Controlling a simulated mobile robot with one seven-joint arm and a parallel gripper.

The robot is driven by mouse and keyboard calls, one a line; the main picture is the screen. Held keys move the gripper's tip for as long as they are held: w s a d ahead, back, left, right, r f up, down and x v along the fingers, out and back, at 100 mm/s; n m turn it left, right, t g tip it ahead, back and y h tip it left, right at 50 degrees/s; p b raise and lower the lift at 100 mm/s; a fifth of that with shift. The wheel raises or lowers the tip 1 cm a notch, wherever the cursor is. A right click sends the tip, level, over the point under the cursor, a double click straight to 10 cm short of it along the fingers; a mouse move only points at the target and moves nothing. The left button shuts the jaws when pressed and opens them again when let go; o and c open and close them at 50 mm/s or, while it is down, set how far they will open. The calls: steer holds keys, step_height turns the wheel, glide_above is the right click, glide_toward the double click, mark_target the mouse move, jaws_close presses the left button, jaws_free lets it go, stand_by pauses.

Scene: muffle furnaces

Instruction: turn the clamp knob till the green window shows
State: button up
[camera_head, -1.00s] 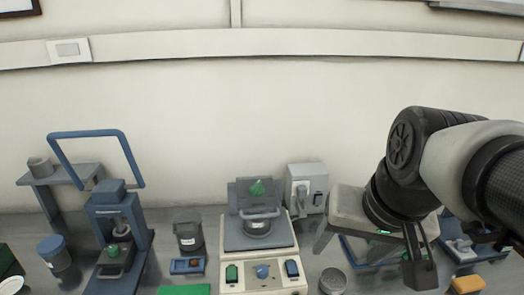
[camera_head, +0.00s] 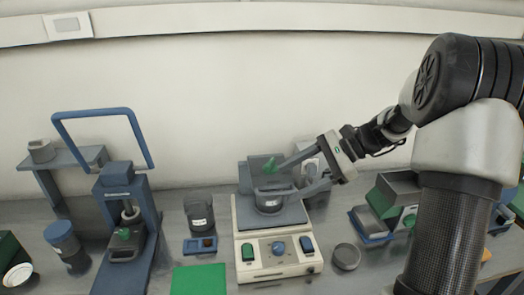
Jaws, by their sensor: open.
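My gripper (camera_head: 290,181) reaches in from the right, fingers apart and empty, tips close to the knob and vessel. I cannot tell whether they touch. No green window can be made out.
A blue press (camera_head: 117,185) with a raised handle stands left, near a labelled dark jar (camera_head: 199,213) and a green mat (camera_head: 199,279). A round metal dish (camera_head: 346,256) lies right of the device. A grey and green unit (camera_head: 395,202) stands further right.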

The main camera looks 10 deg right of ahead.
steer(key=w+d+f+m+t+y, duration=0.3)
steer(key=w+d+f+m, duration=0.15)
steer(key=d, duration=0.25)
steer(key=m+t+y, duration=0.2)
steer(key=m+t, duration=0.2)
glide_toward(272, 165)
steer(key=p+x, duration=0.3)
steer(key=x, duration=0.4)
steer(key=shift+w+a, duration=0.3)
steer(key=shift+c, duration=0.5)
steer(key=c, duration=1)
steer(key=shift+o, duration=0.2)
